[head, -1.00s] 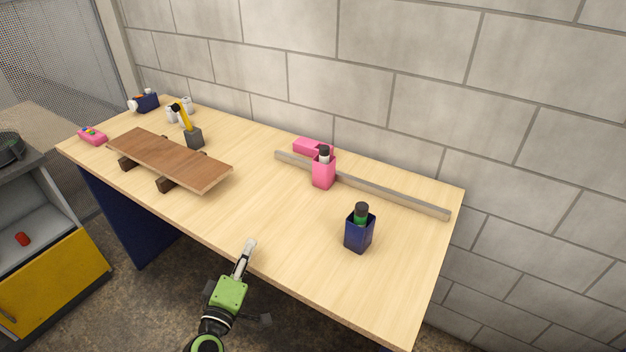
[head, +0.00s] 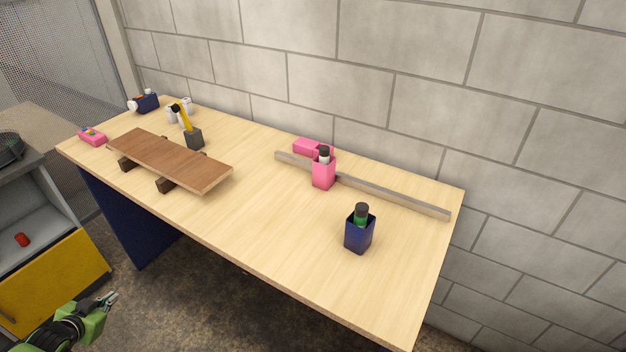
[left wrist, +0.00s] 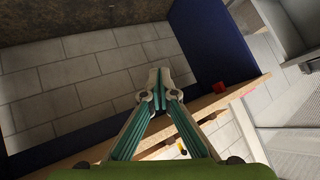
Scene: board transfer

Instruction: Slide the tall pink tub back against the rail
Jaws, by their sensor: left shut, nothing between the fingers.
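The tall pink tub (head: 323,174) stands upright on the table, at the front side of the grey rail (head: 390,195), and looks close against it. A bottle with a dark cap and white neck (head: 324,155) stands in the tub. My left gripper (head: 111,298) is low at the left, off the table's front edge and far from the tub. In the left wrist view its fingers (left wrist: 160,78) are together and empty. My right gripper is not in view.
A dark blue tub (head: 358,236) with a green bottle stands at the front right. A low pink box (head: 310,147) lies behind the rail. A brown board (head: 170,160) rests on dark blocks at the left. The table's (head: 270,230) front middle is clear.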

